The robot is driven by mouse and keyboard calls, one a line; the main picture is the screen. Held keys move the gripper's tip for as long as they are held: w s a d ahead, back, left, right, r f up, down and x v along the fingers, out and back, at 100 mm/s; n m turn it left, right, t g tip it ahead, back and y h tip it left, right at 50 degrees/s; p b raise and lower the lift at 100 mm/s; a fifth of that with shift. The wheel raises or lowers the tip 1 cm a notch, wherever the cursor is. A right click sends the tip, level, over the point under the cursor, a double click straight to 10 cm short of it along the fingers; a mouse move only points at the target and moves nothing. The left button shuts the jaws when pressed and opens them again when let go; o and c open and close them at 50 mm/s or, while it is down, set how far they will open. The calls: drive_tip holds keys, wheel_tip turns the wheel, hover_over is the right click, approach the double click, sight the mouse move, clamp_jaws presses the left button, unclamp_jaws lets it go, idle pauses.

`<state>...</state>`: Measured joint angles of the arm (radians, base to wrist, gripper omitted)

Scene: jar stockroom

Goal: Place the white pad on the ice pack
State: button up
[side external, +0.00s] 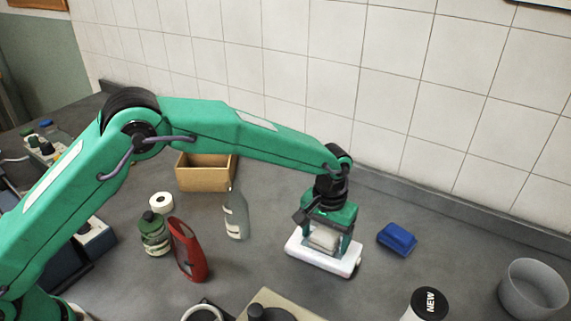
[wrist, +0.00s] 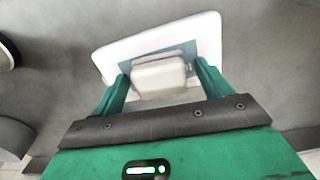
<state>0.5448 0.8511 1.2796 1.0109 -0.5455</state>
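The white pad (wrist: 159,73) is a small rounded off-white block. It lies over the middle of the ice pack (wrist: 208,38), a larger white slab with rounded corners and a grey-blue patch. In the side external view, the pad (side external: 323,238) appears to rest on the ice pack (side external: 342,266), which lies flat on the counter. My gripper (wrist: 162,68) points down with one finger on each side of the pad. Narrow gaps show between the fingers and the pad, so it looks open. The pad's underside is hidden.
A blue block (side external: 397,239) lies right of the ice pack. A clear bottle (side external: 236,217), a red bottle (side external: 187,250) and a green jar (side external: 154,235) stand to the left. A grey cup (side external: 532,290) stands at the right.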

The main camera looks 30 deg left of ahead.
sight(325, 234)
drive_tip(key=shift+r, duration=0.15)
wheel_tip(325, 234, up, 12)
idle(0.8)
idle(0.4)
